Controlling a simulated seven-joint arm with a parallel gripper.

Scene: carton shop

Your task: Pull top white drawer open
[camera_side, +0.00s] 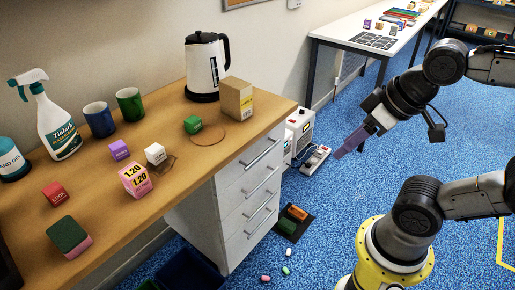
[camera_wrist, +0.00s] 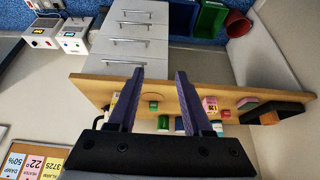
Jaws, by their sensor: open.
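The white drawer unit stands under the right end of the wooden worktop in the side view. Its top drawer (camera_side: 236,172) appears flush with the drawers below and has a silver bar handle (camera_side: 260,153). My gripper (camera_side: 345,150), with purple fingers, is in the air to the right of the unit, apart from the handle. In the wrist view, which is upside down, my gripper (camera_wrist: 161,72) is open with nothing between its fingers. There the top drawer (camera_wrist: 105,69) is the one closest to the worktop, and its handle (camera_wrist: 125,62) lies left of the fingertips.
The worktop (camera_side: 225,150) carries a kettle (camera_side: 203,67), a carton (camera_side: 236,98), a green block (camera_side: 193,124), mugs and a spray bottle (camera_side: 54,125). White devices (camera_side: 300,128) stand on the floor behind the unit.

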